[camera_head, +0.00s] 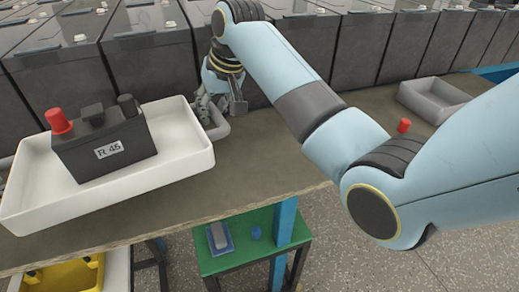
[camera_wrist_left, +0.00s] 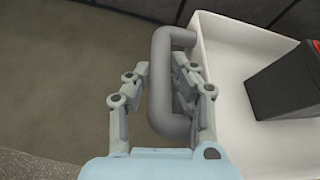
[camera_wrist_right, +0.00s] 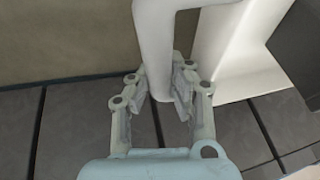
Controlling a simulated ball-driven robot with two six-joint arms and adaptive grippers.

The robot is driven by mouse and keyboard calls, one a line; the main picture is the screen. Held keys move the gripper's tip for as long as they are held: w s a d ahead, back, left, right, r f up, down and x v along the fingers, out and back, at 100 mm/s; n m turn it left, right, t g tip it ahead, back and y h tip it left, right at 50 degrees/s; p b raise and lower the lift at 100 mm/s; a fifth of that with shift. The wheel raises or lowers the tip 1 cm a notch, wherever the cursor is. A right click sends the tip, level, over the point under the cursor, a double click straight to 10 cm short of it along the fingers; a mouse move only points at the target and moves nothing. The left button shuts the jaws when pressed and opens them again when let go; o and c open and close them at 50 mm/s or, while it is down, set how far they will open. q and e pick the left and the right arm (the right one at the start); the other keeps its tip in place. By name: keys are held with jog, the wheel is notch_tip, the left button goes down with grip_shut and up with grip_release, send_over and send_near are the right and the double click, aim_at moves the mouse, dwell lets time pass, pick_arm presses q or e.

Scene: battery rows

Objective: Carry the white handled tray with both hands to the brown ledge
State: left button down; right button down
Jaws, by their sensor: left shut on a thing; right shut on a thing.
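The white handled tray (camera_head: 180,172) is at the left in the head view, with a dark battery (camera_head: 105,143) labelled R 45 in it. The tray is over a brown surface (camera_head: 262,150); I cannot tell whether it touches it. My right gripper (camera_head: 216,98) is shut on the tray's right handle (camera_head: 221,127). In the right wrist view the fingers (camera_wrist_right: 160,88) close around that handle. My left gripper (camera_wrist_left: 160,88) is outside the head view. The left wrist view shows it shut on the other handle (camera_wrist_left: 160,60), beside the tray wall (camera_wrist_left: 235,95).
Large dark batteries (camera_head: 150,55) stand in rows behind the brown surface. A small grey tray (camera_head: 430,100) and a red cap (camera_head: 404,126) are to the right, partly behind my right arm. A green shelf (camera_head: 255,240) with blue items is below. A yellow bin (camera_head: 65,275) is lower left.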

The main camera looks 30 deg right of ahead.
pick_arm(q)
jog(key=shift+a, duration=0.1)
pick_arm(e)
jog(key=shift+d, duration=0.2)
